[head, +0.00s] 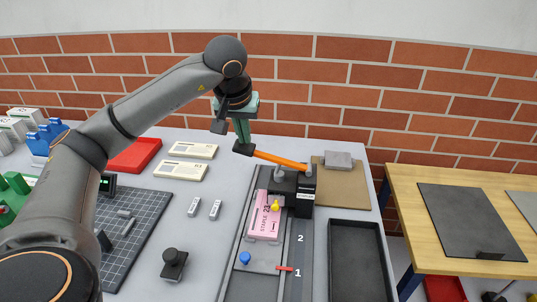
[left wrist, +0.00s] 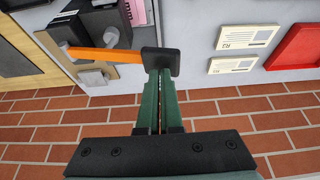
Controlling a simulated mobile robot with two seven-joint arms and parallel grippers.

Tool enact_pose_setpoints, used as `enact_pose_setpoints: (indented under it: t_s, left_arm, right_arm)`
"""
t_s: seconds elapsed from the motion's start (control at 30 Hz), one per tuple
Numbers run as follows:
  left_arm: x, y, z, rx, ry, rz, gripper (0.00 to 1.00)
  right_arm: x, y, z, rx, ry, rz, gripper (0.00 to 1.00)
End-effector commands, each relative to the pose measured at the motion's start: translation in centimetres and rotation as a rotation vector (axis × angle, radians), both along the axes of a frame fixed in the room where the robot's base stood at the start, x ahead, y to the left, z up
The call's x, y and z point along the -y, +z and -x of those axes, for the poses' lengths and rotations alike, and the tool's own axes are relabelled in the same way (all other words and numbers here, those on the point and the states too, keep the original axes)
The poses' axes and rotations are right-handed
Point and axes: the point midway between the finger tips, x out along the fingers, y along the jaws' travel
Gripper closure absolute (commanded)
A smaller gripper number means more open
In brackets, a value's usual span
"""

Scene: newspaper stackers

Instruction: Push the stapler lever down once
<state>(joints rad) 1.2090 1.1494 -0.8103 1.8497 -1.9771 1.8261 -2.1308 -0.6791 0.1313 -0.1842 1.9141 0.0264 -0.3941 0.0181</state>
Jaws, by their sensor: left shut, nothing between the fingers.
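The black stapler (head: 302,200) stands right of the middle in the head view. Its orange lever (head: 281,160) reaches out to the left, nearly level and slightly raised at its outer end, where a black block shows. The lever also shows in the left wrist view (left wrist: 105,55). A pink labelled bundle (head: 263,222) lies at the stapler's left side. My left gripper (head: 242,142) is shut and empty, pointing down at the lever's outer end. Its green fingers (left wrist: 160,78) meet the black block in the picture; I cannot tell whether they press on it. My right gripper is not in view.
An empty black tray (head: 357,262) lies right of the stapler track, and a brown board (head: 345,187) behind it. Cream cards (head: 181,170), a red tray (head: 134,155) and a dark grid mat (head: 132,222) lie to the left. The brick wall (head: 330,92) stands close behind.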

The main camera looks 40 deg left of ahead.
Motion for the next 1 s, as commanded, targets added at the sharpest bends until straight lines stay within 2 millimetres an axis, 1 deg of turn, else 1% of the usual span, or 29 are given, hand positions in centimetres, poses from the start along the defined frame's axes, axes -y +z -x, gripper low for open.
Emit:
enact_pose_setpoints:
  t_s: [0.03, 1.0]
  left_arm:
    - [0.1, -0.4, 0.0, -0.004, -0.002, 0.001, 1.0]
    - [0.2, -3.5, 0.0, -0.007, -0.005, 0.002, 1.0]
  right_arm:
    - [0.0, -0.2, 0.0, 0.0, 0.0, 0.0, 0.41]
    - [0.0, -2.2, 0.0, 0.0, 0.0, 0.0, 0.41]
